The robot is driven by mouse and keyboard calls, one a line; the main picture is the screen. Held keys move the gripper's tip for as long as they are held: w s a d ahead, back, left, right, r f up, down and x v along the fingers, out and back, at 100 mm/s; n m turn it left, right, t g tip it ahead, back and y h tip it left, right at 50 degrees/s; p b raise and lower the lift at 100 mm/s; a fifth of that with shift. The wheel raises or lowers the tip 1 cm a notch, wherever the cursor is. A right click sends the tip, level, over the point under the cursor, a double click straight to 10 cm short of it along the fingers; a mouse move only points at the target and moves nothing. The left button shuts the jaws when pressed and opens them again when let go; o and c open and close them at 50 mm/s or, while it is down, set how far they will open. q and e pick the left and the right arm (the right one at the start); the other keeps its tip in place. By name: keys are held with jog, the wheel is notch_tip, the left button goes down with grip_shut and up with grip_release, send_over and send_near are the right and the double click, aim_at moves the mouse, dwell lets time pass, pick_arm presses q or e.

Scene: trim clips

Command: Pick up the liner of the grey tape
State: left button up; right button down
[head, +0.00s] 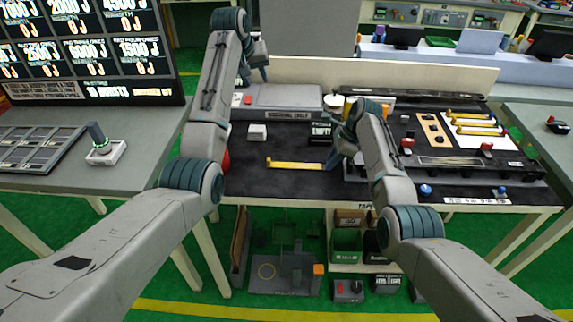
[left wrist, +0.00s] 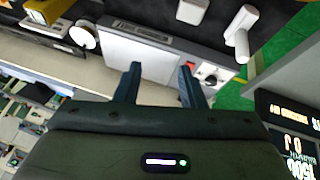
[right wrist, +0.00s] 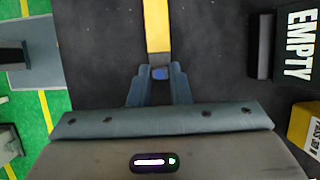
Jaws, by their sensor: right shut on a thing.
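A long yellow strip (head: 292,165) lies along the dark table mat, and it also shows in the right wrist view (right wrist: 156,28). I cannot tell whether this blue piece is a liner or part of the strip. No grey tape can be clearly made out. My left gripper (left wrist: 158,82) is open and empty, raised over the back of the table near the grey flat device.
A small white block (head: 257,132) and a black box marked EMPTY (head: 321,132) stand near the strip. The grey flat device (head: 285,96) is at the back. A dark fixture (head: 455,161) with red knobs, below several yellow strips, fills the right side. The front-left mat is clear.

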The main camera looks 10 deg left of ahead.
pick_arm(q)
jog(key=s+d+f+m+g+y, duration=0.1)
jog(key=s+d+f+m+g, duration=0.15)
jog(key=s+f+g, duration=0.45)
jog(key=t, duration=0.2)
send_over(268, 161)
notch_tip(268, 161, down, 10)
jog(key=shift+w+a+f+n+y, duration=0.3)
jog(key=shift+a+f+n, duration=0.05)
jog(key=shift+a+f, duration=0.05)
jog(key=f, duration=0.3)
jog(key=d+f, duration=0.1)
jog(key=shift+s+f, duration=0.2)
jog(key=shift+s, duration=0.05)
jog(key=shift+a+f, duration=0.1)
jog(key=shift+f, duration=0.15)
grip_shut()
